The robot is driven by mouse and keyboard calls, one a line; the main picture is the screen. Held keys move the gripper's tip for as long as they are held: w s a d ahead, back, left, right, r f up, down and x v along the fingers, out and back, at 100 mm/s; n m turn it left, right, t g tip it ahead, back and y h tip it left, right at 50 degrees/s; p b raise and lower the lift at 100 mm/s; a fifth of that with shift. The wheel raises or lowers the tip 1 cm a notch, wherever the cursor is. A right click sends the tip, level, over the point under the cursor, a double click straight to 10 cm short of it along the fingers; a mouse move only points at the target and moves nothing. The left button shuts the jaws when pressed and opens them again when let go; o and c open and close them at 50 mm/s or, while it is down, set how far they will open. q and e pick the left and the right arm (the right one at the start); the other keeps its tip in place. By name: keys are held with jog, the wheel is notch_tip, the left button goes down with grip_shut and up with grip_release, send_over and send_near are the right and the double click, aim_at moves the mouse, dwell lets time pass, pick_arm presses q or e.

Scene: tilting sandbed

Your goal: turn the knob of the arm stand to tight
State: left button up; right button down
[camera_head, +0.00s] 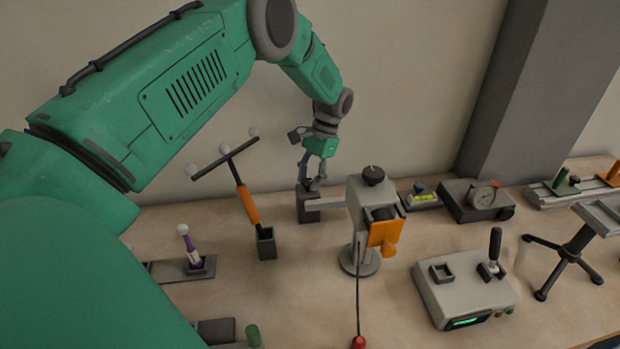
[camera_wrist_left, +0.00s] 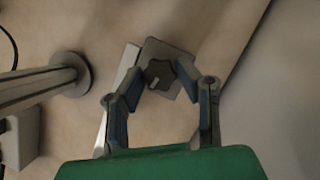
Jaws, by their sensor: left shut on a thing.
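The dark lobed knob (camera_wrist_left: 159,73) sits on a grey block (camera_wrist_left: 170,53) in the left wrist view. A light mark shows on the knob near its lower edge. In the head view the dark block (camera_head: 308,210) stands at the back of the table, joined to a pale horizontal bar (camera_head: 332,203). My left gripper (camera_head: 313,184) reaches down onto the top of this block. Its two fingertips (camera_wrist_left: 161,78) are on either side of the knob, shut on it. The fingers hide most of the knob in the head view. My right gripper is not in view.
A T-handled tool (camera_head: 247,204) stands in a holder to the left. A grey box with a lever (camera_head: 466,294) and a dial gauge (camera_head: 483,197) are further right.

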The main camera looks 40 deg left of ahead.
pick_arm(q)
jog(key=shift+w+r, duration=0.1)
jog(key=shift+r, duration=0.05)
jog(key=o, duration=1.1)
jog(key=shift+a, duration=0.1)
jog(key=v, duration=1.1)
jog(key=shift+w+r, duration=0.2)
jog(key=shift+r, duration=0.1)
